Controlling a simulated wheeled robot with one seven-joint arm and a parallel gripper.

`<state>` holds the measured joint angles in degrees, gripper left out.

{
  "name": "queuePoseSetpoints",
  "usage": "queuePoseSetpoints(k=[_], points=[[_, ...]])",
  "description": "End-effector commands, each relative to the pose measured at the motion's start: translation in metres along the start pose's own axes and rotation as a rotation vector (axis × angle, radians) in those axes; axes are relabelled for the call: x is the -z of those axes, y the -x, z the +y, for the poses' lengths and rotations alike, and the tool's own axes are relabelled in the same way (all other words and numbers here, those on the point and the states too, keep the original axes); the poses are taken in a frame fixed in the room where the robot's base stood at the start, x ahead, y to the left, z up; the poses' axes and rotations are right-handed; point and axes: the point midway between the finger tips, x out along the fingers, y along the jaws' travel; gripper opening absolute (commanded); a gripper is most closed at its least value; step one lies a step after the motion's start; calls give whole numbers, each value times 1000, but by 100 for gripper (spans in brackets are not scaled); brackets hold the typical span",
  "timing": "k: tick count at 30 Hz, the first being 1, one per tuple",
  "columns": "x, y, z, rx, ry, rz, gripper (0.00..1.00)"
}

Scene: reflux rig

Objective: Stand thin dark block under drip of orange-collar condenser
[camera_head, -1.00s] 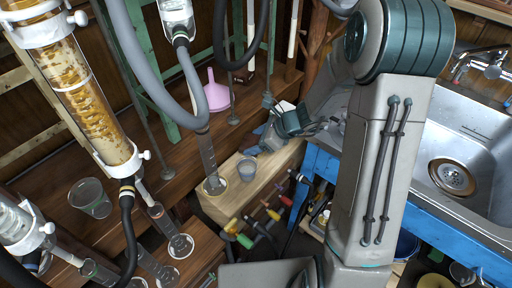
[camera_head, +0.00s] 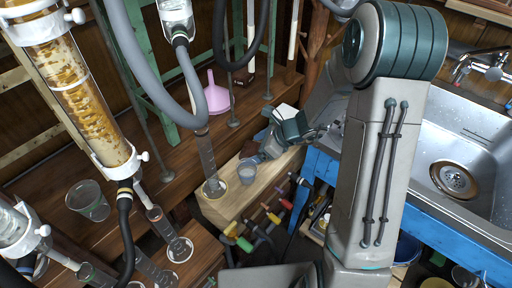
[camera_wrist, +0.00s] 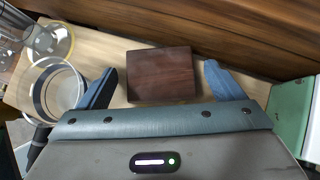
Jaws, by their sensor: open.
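A thin dark brown block (camera_wrist: 162,75) lies on the pale wooden board between my fingers in the wrist view, with a gap on each side. My gripper (camera_wrist: 160,84) is open around it and not touching it. In the head view my gripper (camera_head: 268,146) is low over the board, and the block cannot be made out there. A large glass column with amber packing (camera_head: 82,90) hangs at upper left. A small yellow-orange ring (camera_head: 125,188) shows on the black hose below it. I cannot tell for sure which condenser has the orange collar.
A clear cup (camera_wrist: 55,90) stands close beside my left finger; it also shows in the head view (camera_head: 248,172). A glass cylinder (camera_head: 208,165) stands on the pale board (camera_head: 222,210). A pink funnel (camera_head: 218,95), hoses and several cylinders crowd the left. A sink is at right.

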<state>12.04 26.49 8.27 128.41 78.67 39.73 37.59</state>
Motion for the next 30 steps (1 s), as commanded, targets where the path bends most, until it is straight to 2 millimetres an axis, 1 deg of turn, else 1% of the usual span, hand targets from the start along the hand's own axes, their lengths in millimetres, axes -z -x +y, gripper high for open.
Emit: queuePoseSetpoints(k=[5,12,15,18,22,26,29,30], points=[[-3,32,-1,4,0,0,88],[-3,85,-1,6,0,0,88],[-2,101,-1,3,0,0,88],[-2,113,-1,2,0,0,88],[-2,120,2,-3,15,4,88],[-9,127,16,-33,138,37,88],[-16,136,37,-80,330,89,88],[-19,141,47,-104,422,114,88]])
